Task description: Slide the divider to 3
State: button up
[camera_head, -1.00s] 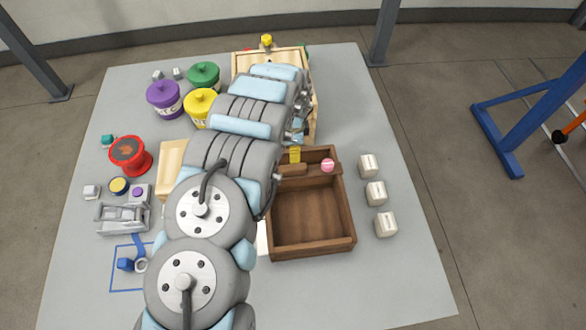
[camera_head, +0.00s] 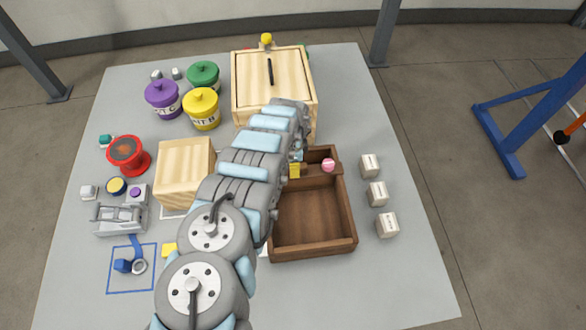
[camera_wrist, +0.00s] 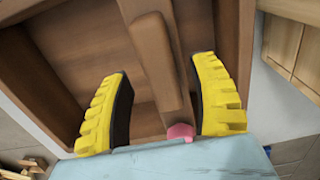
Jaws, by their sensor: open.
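The brown open-topped tray (camera_head: 352,215) stands right of my arm in the head view. Its divider (camera_head: 312,170) is a brown cross-piece near the far end, with a pink ball-shaped knob (camera_head: 328,165) at its right part. My gripper (camera_head: 294,170) is over the far part of the tray, mostly hidden by my arm. In the wrist view my open gripper (camera_wrist: 160,68) has one yellow finger on each side of the divider (camera_wrist: 155,60), with gaps between. The pink knob (camera_wrist: 180,132) shows close to the palm. Contact cannot be told.
Three pale blocks (camera_head: 377,194) stand right of the tray; their markings are unreadable. A light wooden box (camera_head: 250,95) stands behind it, another wooden block (camera_head: 182,170) to the left.

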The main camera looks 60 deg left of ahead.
jog(key=shift+f+b, duration=0.3)
jog(key=shift+f, duration=0.8)
grip_shut()
